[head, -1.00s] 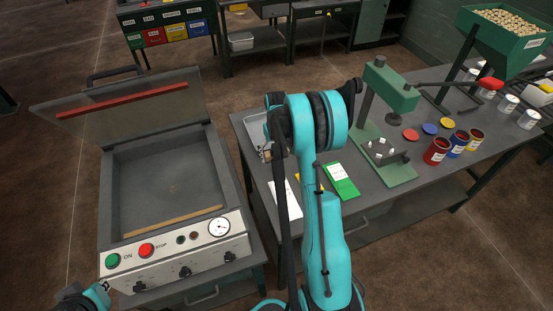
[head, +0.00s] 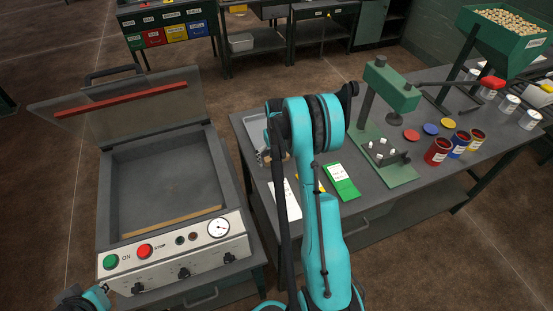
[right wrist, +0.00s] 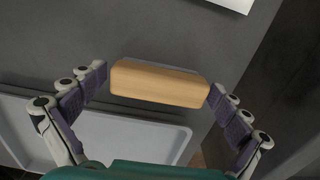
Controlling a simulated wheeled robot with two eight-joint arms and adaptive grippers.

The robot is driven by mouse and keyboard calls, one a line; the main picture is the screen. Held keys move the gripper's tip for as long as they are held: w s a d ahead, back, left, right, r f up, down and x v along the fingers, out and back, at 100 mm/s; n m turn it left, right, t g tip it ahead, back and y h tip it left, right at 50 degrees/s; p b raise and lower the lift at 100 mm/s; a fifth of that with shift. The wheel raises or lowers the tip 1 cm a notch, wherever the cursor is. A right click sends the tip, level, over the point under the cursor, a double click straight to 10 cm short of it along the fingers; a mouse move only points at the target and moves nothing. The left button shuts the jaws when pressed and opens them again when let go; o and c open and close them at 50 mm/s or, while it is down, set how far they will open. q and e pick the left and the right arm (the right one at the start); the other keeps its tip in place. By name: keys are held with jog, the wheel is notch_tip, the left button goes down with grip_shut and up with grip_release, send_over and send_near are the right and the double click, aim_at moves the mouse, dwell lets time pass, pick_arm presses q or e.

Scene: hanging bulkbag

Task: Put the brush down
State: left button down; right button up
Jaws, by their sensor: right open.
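The brush (right wrist: 158,84) shows in the right wrist view as a pale wooden block with a thin grey edge along its far side. It lies over the dark grey tabletop, just beyond the rim of a light grey tray. My right gripper (right wrist: 159,84) is open, with one finger at each end of the brush; whether either fingertip touches it I cannot tell.
The tray (right wrist: 130,135) also shows in the head view (head: 254,128), partly behind my arm. A white sheet (head: 284,200) and green card (head: 341,182) lie on the workbench (head: 357,213). A green press (head: 386,100) and paint cans stand rightward. A lidded machine (head: 165,185) stands left.

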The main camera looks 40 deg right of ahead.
aim_at(277, 156)
jog(key=shift+r, duration=0.45)
notch_tip(277, 156, up, 11)
jog(key=p, duration=0.2)
jog(key=s+a+r+n+t, duration=0.1)
jog(key=s+a+r+t, duration=0.15)
jog(key=a+r, duration=0.7)
jog(key=s+a+r+n+t, duration=0.1)
jog(key=s+a+t, duration=0.3)
jog(key=s+a, duration=1.1)
jog(key=a+n, duration=0.1)
jog(key=a, duration=0.1)
jog(key=shift+s+a+r+n+t, duration=0.3)
jog(key=shift+s+a+r+t, duration=0.05)
jog(key=shift+a, duration=0.05)
jog(key=shift+f, duration=0.1)
